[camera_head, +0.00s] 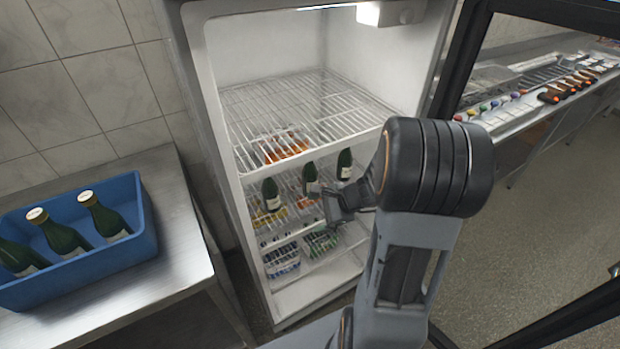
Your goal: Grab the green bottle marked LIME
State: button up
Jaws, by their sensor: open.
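Three dark green bottles with pale labels stand upright on a middle wire shelf of the open fridge: a left bottle (271,190), a middle bottle (310,175) and a right bottle (345,160). Their label text is too small to read, so I cannot tell which is marked LIME. My gripper (330,207) is open and empty, just in front of and below the middle and right bottles. It hides part of the shelf. Whether it touches a bottle I cannot tell. More green bottles (62,235) with pale caps lean in a blue crate (105,267) at the left.
The fridge (205,110) has a mostly bare upper wire shelf (340,100) with an orange item (285,145) below it. Packs (283,262) sit lower down. The crate rests on a steel table (185,240). The open glass door (455,75) stands at the right.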

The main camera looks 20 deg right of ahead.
aim_at(315, 175)
jog(key=w+d+m+t+h, duration=0.3)
jog(key=w+d+m+t, duration=0.5)
jog(key=m, duration=0.5)
jog(key=shift+m+g+h, duration=0.4)
jog(key=shift+h, duration=0.1)
jog(key=x, duration=0.2)
jog(key=d+x, duration=0.1)
jog(key=x, duration=0.4)
jog(key=shift+w+d, duration=0.15)
jog(key=shift+d, duration=0.1)
jog(key=shift+p+x, duration=0.8)
jog(key=shift+x, duration=2.3)
jog(key=shift+r, duration=0.1)
jog(key=shift+c, duration=0.4)
jog(key=c, duration=1.2)
